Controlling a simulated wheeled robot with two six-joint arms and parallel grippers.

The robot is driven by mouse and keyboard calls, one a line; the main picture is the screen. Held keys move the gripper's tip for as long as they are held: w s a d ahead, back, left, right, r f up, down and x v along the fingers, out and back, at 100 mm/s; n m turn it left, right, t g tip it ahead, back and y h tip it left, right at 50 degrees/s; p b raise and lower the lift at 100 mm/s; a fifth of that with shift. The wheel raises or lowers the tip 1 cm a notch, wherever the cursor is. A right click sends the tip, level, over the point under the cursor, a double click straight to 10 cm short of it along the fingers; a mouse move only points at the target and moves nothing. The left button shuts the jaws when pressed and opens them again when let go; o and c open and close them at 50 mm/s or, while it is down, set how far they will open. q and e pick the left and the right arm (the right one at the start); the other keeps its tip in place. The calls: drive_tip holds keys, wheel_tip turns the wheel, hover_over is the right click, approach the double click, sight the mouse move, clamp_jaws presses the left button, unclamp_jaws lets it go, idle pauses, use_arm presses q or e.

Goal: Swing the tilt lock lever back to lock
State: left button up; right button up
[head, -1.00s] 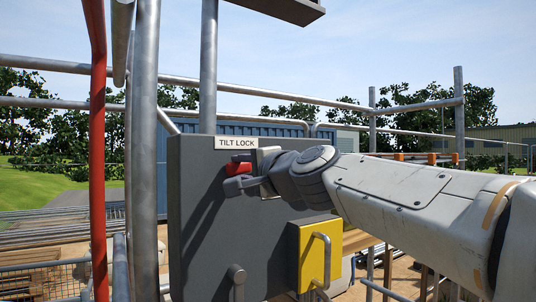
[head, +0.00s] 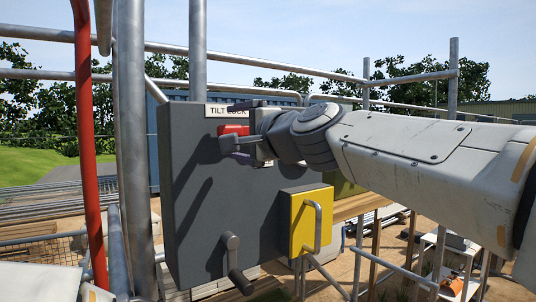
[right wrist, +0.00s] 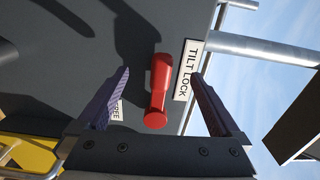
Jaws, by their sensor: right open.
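The red tilt lock lever (head: 233,130) is on the upper part of a grey panel (head: 205,195), just below the white TILT LOCK label (head: 228,111). My right gripper (head: 236,127) is open at the lever, one finger above it and one below in the head view. In the right wrist view the red lever (right wrist: 157,90) stands between the two spread fingers, with a gap on each side. A label reading FREE (right wrist: 116,110) is partly hidden behind one finger. The lever's pivot is hard to make out. My left gripper is not in view.
A yellow box with a grey handle (head: 304,222) is on the panel's lower right. A grey crank-like handle (head: 233,262) sticks out at the panel's bottom. A red post (head: 86,150) and metal rails stand to the left. My right arm fills the right side.

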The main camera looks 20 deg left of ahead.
drive_tip(key=shift+b+v, duration=0.65)
drive_tip(key=shift+v, duration=1.95)
